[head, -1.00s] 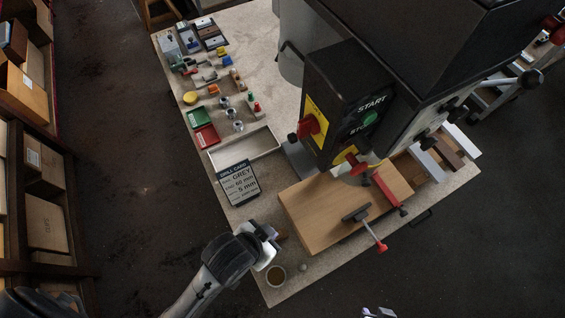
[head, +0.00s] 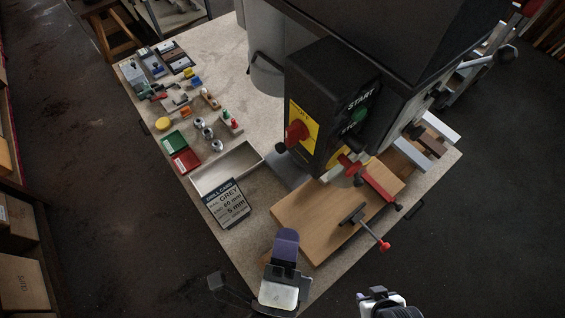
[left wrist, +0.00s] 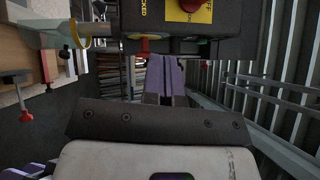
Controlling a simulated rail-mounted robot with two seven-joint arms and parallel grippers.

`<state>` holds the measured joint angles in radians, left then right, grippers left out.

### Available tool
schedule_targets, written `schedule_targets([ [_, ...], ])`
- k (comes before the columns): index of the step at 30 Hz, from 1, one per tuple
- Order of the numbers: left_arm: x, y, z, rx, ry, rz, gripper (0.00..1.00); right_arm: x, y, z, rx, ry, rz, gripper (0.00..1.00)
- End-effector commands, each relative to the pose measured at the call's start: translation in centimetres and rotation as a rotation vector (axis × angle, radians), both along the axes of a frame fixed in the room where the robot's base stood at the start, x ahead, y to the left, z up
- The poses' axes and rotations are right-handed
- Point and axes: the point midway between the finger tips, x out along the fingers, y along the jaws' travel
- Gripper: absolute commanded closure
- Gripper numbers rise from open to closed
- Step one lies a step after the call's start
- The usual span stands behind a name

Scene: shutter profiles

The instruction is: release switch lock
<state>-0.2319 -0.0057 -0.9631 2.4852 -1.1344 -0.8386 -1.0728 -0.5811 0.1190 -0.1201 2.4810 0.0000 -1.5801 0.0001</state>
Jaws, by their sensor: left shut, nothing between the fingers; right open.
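The black switch box (head: 335,105) of the drill press carries a red rotary knob (head: 297,131) on a yellow plate (head: 302,117). A green START button (head: 360,116) and a second yellow plate with a red knob (head: 350,165) are on its other face. In the left wrist view the red knob (left wrist: 190,5) is cut by the top edge, and a yellow label reading LOCKED (left wrist: 144,12) shows beside it. My left gripper (head: 287,238), with purple fingers, is shut and empty, below and apart from the box. My right gripper (head: 376,294) is open at the bottom edge; its fingertips are unclear.
A wooden board (head: 325,215) with a red-handled clamp (head: 365,224) lies under the drill. A drill card (head: 228,204), a tray (head: 228,168) and small parts fill the bench's left side. Profiles (head: 425,140) lie at the right.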

Motion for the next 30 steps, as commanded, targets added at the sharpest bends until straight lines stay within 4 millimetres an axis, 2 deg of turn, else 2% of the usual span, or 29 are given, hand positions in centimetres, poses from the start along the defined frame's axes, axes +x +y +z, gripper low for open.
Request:
schedule_targets([
  [17,0.5,0.0,0.1,0.028,-0.001,0.005,1.00,0.0,0.1,0.2,0.003,0.001,-0.002,0.57],
  [23,3.1,-0.4,0.6,0.028,-0.003,0.007,1.00,0.0,0.0,1.2,-0.001,0.001,0.001,0.57],
  [30,7.7,-1.1,1.2,0.028,-0.003,0.006,1.00,0.0,-0.2,2.5,-0.007,0.001,0.004,0.57],
])
